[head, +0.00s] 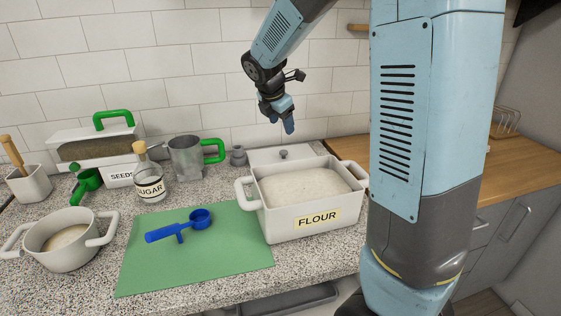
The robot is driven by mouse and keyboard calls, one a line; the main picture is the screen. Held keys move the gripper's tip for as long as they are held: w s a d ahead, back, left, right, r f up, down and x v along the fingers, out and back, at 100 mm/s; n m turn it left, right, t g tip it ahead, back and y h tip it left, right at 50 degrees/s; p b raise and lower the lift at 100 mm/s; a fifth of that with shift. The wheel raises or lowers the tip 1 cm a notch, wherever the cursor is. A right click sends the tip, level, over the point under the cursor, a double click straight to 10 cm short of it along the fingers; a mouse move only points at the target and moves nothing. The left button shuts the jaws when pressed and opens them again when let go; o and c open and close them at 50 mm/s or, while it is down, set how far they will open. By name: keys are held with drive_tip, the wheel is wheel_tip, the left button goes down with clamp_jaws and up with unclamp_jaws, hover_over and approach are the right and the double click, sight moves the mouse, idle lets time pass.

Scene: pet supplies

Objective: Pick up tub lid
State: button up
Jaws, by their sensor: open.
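A white tub lid (262,156) with a small grey knob lies behind the white flour tub (290,228). The tub hides the lid's near part, and I cannot tell just how it rests. The flour tub is open, full of pale flour, and has a handle at each end. My gripper (281,122) has blue fingers and hangs pointing down above the lid's knob. It is open and empty, with a visible gap between fingertips and knob.
A green mat (200,262) holds a blue scoop (182,226). Behind stand a sugar jar (149,178), a metal cup with a green handle (186,158) and a seeds tub (118,175). A white pot (65,250) is at left. A tiled wall stands close behind.

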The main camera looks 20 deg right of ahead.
drive_tip(key=w+a+f+n, duration=0.2)
drive_tip(key=w+f+n, duration=0.1)
drive_tip(key=w, duration=0.1)
drive_tip(key=n, duration=0.1)
approach(283, 151)
drive_tip(key=f, duration=0.1)
drive_tip(key=w+f, duration=0.1)
drive_tip(key=f, duration=0.1)
drive_tip(key=shift+h, duration=0.3)
drive_tip(key=shift+d+x, duration=0.2)
drive_tip(key=shift+x, duration=1.3)
drive_tip(key=shift+d+x, duration=0.15)
drive_tip(key=shift+x, duration=1.35)
drive_tip(key=shift+r, duration=0.2)
clamp_jaws()
